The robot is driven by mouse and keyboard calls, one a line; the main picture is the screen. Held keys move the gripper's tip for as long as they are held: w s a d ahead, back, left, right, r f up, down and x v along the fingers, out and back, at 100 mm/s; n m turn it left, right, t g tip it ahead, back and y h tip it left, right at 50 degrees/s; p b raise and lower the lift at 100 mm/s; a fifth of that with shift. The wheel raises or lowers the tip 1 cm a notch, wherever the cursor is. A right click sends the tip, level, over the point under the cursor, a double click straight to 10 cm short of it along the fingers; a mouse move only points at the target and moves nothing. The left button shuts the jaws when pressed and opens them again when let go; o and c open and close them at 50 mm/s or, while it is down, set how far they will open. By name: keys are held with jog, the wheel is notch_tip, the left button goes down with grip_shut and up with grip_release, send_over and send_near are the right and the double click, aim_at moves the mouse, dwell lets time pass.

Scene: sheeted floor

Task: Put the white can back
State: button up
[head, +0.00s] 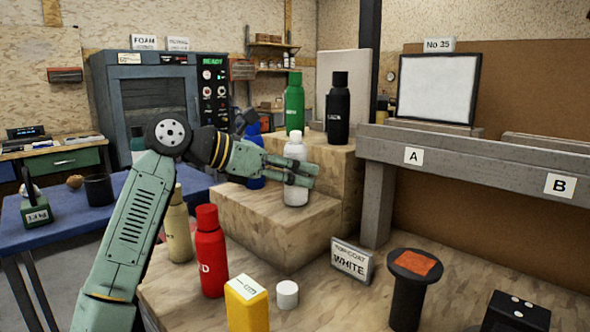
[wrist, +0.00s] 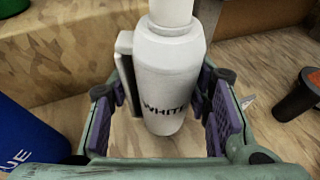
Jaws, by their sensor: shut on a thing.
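The white can (head: 295,150) is upright at the middle wooden step (head: 265,222), its base at or just above the step's top; I cannot tell if it touches. My gripper (head: 302,174) reaches in from the left and is shut on the white can's body. In the wrist view the can (wrist: 165,70) sits between the two purple finger pads, with "WHITE" on its side. A "TOP-COAT WHITE" sign (head: 352,261) stands lower, to the right of the step.
A blue can (head: 254,183) stands close left of the white one. Green (head: 294,105) and black (head: 338,110) cans stand on the higher step behind. Red (head: 210,252) and cream (head: 178,230) cans, a yellow block (head: 246,306) and a small white cylinder (head: 287,295) are lower in front.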

jog(key=shift+f, duration=0.15)
jog(key=o, duration=0.7)
jog(key=shift+r, duration=0.2)
jog(key=v, duration=1.2)
